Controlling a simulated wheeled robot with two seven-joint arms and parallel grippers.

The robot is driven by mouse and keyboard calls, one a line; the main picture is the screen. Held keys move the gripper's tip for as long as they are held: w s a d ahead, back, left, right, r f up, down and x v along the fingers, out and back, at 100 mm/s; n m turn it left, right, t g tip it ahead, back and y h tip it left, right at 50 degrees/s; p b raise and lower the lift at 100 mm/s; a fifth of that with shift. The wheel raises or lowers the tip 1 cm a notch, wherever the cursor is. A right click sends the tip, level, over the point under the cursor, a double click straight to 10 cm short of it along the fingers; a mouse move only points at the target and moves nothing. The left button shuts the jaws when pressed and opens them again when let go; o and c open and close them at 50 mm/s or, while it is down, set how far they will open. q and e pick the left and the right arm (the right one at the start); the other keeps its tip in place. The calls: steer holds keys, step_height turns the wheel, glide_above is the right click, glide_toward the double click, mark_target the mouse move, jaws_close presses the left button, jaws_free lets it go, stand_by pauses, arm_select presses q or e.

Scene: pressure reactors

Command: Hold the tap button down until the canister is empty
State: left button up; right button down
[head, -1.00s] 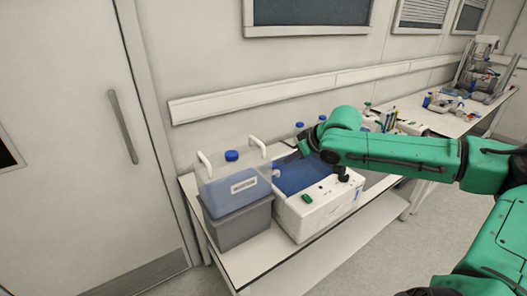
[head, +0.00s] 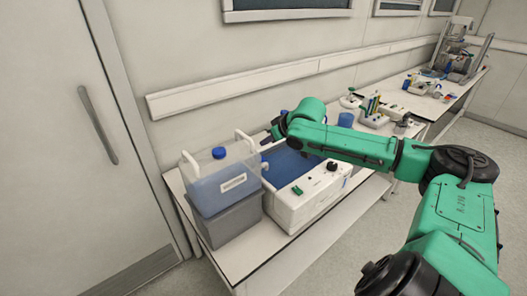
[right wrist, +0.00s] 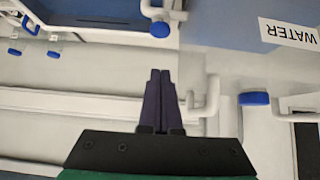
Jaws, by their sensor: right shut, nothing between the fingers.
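The canister (head: 222,180) is a translucent bluish container with a blue cap and white handles, standing on a grey box. In the right wrist view its WATER label (right wrist: 288,33) shows at the upper right. The tap's blue button (right wrist: 160,29) is at the top of that view, on a white spout, ahead of the fingertips and apart from them. My right gripper (right wrist: 159,72) is shut and empty. In the head view it (head: 266,141) is beside the canister's right handle, above the tap side. My left gripper is not in view.
A white water bath (head: 312,195) with blue liquid stands right of the canister, under my right arm. The grey box (head: 228,222) is beside it. Bottles and small equipment stand farther right on the bench. A wall rail (head: 240,92) runs behind.

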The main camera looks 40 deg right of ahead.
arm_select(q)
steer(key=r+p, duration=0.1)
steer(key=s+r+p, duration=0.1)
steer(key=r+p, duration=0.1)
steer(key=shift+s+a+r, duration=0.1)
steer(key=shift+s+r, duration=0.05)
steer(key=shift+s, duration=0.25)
arm_select(e)
step_height(320, 180, down, 6)
steer(key=w, duration=0.2)
steer(key=shift+d+f, duration=0.15)
steer(key=shift+f, duration=0.1)
